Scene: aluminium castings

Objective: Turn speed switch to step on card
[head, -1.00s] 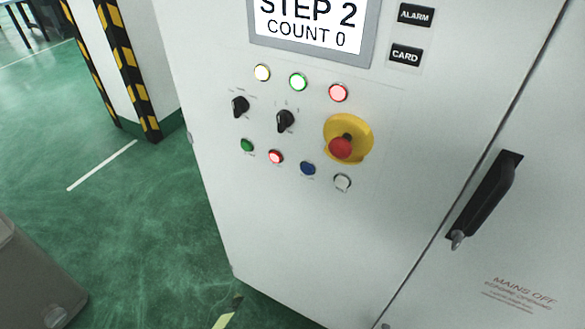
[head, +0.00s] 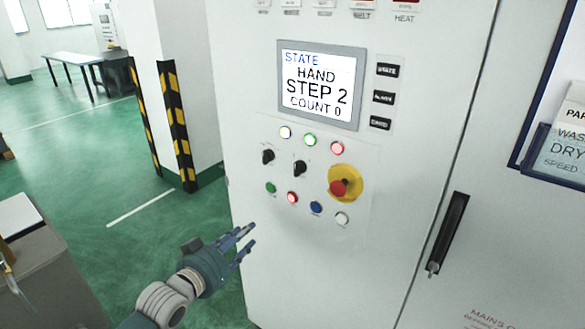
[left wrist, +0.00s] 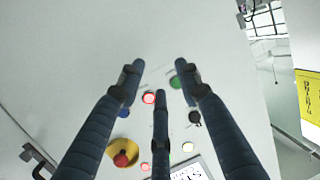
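Two black rotary switches, a left one (head: 268,156) and a right one (head: 300,168), sit on the cabinet panel below the lamps. Their labels are too small to read, so I cannot tell which is the speed switch. One black knob (left wrist: 195,117) shows in the left wrist view. The card (head: 566,155), in a blue holder at the right edge, is partly cut off; "SPEED" is legible, its value is not. My left gripper (head: 248,240) is open and empty, below and left of the buttons, its fingers (left wrist: 160,75) spread towards the panel. My right gripper is out of view.
The display (head: 320,85) reads HAND, STEP 2, COUNT 0. A red emergency stop (head: 339,188) on yellow sits right of the switches. Green (head: 270,188), red (head: 292,198), blue (head: 316,207) and white (head: 342,218) buttons lie below. A door handle (head: 448,233) projects at right.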

